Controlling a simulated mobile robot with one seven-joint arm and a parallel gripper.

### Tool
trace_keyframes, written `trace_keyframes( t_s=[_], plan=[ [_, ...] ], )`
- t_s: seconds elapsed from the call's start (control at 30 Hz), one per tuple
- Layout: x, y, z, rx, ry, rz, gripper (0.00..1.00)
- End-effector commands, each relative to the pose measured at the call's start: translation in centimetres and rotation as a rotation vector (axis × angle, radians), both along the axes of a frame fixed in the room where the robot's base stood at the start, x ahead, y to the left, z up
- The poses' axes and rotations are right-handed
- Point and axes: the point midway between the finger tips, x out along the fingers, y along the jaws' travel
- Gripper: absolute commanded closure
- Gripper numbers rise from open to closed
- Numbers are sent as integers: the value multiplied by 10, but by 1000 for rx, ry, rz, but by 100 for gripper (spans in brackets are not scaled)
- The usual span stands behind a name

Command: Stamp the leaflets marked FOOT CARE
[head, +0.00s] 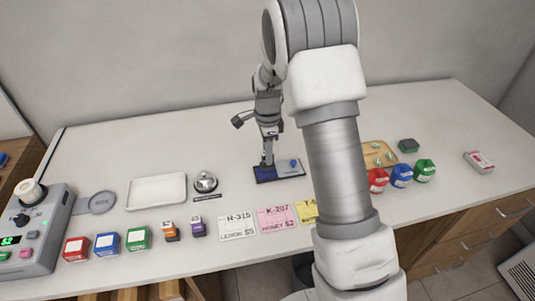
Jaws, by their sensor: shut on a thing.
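My gripper (267,158) points down over the left part of a dark blue pad (265,175) near the middle of the counter. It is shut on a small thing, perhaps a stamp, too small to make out. A blue knob (293,163) shows on the lighter right part of the pad. Three cards lie along the front: a white one (237,227) reading R-315 LEMON, a pink one (277,219) reading K-207 HONEY, and a yellow one (309,211) partly hidden by my arm. I cannot read FOOT CARE on any of them.
A bell (205,182) and white tray (157,190) stand left of the pad. Red (76,249), blue (108,243) and green (138,238) boxes line the front left, beside a grey device (35,240). A wooden tray (391,150) and coloured containers (401,175) stand right.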

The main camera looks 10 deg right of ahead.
Motion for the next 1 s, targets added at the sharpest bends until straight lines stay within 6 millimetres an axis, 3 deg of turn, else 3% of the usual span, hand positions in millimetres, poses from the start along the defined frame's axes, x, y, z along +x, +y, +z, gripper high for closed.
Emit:
trace_keyframes(
  t_s=[0.6,1.0],
  plan=[
    [1,1,52,0,-2,1,100],
    [0,0,53,0,-2,16,100]
  ],
)
